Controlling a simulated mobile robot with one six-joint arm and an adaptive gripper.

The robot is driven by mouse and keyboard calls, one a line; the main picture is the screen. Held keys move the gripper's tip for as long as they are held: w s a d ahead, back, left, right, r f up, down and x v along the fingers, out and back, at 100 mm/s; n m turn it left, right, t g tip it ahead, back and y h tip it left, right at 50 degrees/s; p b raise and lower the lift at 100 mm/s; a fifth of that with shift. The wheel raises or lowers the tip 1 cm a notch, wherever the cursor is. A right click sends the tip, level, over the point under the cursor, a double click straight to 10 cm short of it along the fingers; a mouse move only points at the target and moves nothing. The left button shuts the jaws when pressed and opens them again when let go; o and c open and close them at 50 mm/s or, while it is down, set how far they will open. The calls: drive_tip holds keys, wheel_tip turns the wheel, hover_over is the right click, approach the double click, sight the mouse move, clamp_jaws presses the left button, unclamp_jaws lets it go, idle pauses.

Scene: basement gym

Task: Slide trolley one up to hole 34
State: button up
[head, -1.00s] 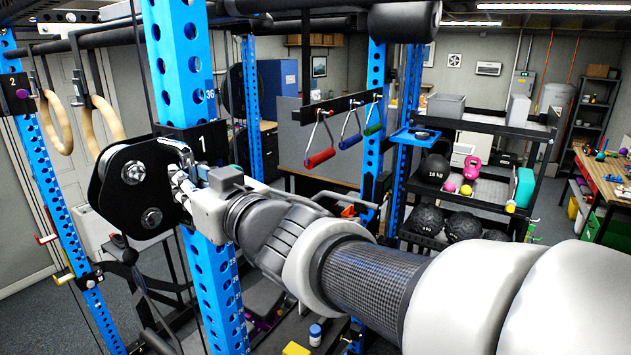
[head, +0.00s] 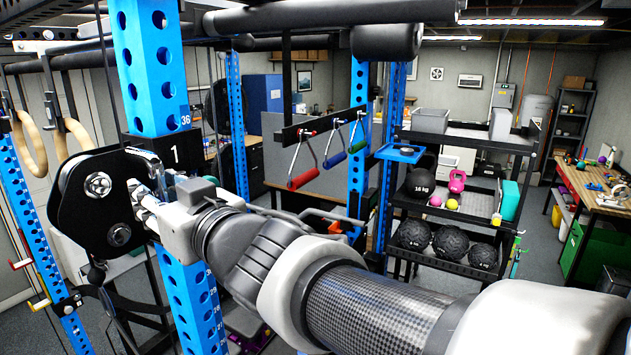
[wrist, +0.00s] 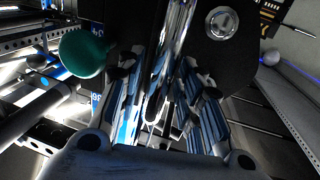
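Trolley one (head: 82,200) is a black plate with round bolts and a white "1", riding on a blue upright (head: 152,70) with holes. The number 36 shows on the upright just above the trolley's sleeve; the holes behind the sleeve are hidden. My gripper (head: 140,195) is at the trolley's right side. In the wrist view my gripper (wrist: 163,95) has its fingers on both sides of a shiny metal handle (wrist: 178,30) and looks shut on it. A green knob (wrist: 82,52) stands left of the fingers. Whether a pin sits in a hole cannot be seen.
Three cable handles, red (head: 304,178), blue and green, hang behind my arm. A rack with black balls (head: 413,236) stands at the right. A second upright with wooden rings (head: 30,145) is at the left. A black crossbar (head: 300,15) runs above.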

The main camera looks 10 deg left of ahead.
drive_tip(key=shift+a, duration=0.1)
drive_tip(key=v, duration=1.2)
drive_tip(key=shift+w, duration=0.1)
